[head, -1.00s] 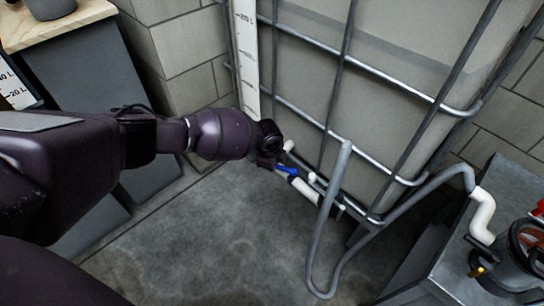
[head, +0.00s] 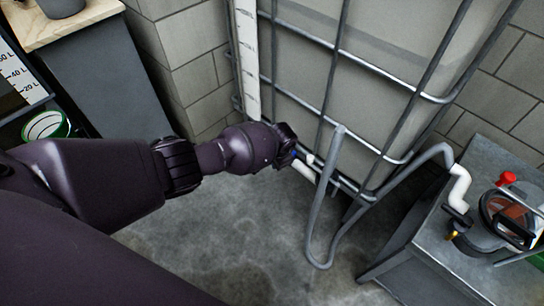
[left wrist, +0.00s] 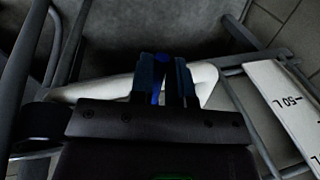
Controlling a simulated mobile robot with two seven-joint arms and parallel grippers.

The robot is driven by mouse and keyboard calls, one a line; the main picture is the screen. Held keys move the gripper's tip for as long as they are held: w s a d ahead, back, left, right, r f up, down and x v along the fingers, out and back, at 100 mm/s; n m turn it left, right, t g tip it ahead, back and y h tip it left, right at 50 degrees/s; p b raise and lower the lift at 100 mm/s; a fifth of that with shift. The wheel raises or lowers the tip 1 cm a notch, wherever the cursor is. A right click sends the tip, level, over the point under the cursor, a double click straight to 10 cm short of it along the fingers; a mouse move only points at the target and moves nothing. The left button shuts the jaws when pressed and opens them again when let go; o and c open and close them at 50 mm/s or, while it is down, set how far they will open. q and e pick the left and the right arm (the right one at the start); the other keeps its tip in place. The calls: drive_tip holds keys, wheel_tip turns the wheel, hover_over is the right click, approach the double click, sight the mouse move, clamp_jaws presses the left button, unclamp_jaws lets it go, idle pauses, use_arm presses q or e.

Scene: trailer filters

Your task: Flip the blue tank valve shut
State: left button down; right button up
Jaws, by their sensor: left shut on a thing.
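The blue tank valve (head: 294,155) sits on the white pipe (head: 304,170) low at the foot of the caged tank (head: 385,40). Only a small bit of blue shows past my left gripper (head: 289,150) in the head view. In the left wrist view, the blue valve handle (left wrist: 157,92) stands between the two dark fingers of my left gripper (left wrist: 164,78), which are shut on it. The white pipe (left wrist: 100,90) runs across behind the fingers. The valve body is mostly hidden. My right gripper is not in view.
A grey bent hose (head: 318,225) loops down to the floor just right of the valve. A metal table (head: 430,235) with a filter canister (head: 480,235) stands at the right. A wooden-topped cabinet (head: 90,65) is at the left. The concrete floor (head: 230,240) between is clear.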

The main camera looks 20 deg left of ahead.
use_arm(q)
drive_tip(key=shift+s+d+n, duration=0.2)
drive_tip(key=shift+d+n, duration=0.2)
drive_tip(key=shift+n, duration=0.3)
drive_tip(key=shift+s+d+n, duration=0.2)
drive_tip(key=shift+d+n, duration=0.2)
drive_tip(key=shift+n, duration=0.3)
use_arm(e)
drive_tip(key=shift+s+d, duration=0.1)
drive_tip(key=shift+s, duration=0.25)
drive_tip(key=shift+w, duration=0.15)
use_arm(q)
drive_tip(key=c, duration=1.1)
unclamp_jaws()
